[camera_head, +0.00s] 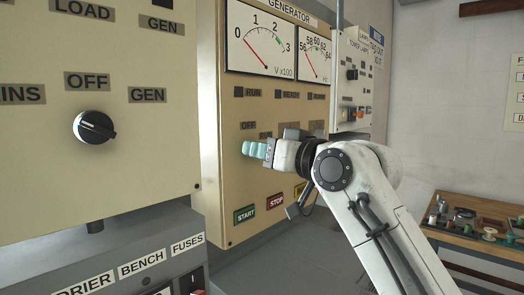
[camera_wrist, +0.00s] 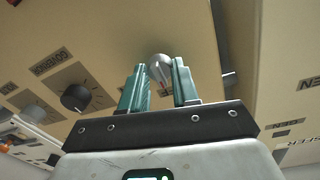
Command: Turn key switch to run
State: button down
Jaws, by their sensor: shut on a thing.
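The beige generator panel (camera_head: 235,85) stands in the middle of the head view, with two dial gauges at its top. My gripper (camera_head: 252,149) reaches it from the right, its teal fingers against the panel just below an OFF label (camera_head: 248,125). A second label beside it is partly covered. The key switch is hidden behind the fingers in the head view. In the wrist view, my gripper (camera_wrist: 160,84) is shut on a rounded grey metal piece (camera_wrist: 159,67), which looks like the key switch. Its turned position cannot be read.
START (camera_head: 244,214) and STOP (camera_head: 275,201) plates sit below my gripper. A black governor knob (camera_wrist: 75,97) is nearby in the wrist view. At left is another panel with a black OFF/GEN knob (camera_head: 93,127). A wooden bench (camera_head: 478,214) with small parts stands right.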

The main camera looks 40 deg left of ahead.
jog(key=shift+r+m+p, duration=0.1)
jog(key=shift+m+p, duration=0.2)
jog(key=shift+p, duration=0.35)
jog(key=shift+w+m+g+p, duration=0.1)
jog(key=shift+m+g+p, duration=0.3)
jog(key=shift+m+p, duration=5.85)
jog(key=shift+d+n+p, duration=0.1)
jog(key=shift+n+p, duration=0.55)
jog(key=shift+p, duration=0.25)
jog(key=c, duration=0.8)
grip_release()
jog(key=d+b, duration=0.1)
jog(key=d, duration=0.2)
jog(key=d+b, duration=0.1)
jog(key=d, duration=0.3)
jog(key=s+d+b, duration=0.1)
jog(key=d, duration=0.2)
jog(key=shift+d+r, duration=0.2)
jog(key=shift+d, duration=0.15)
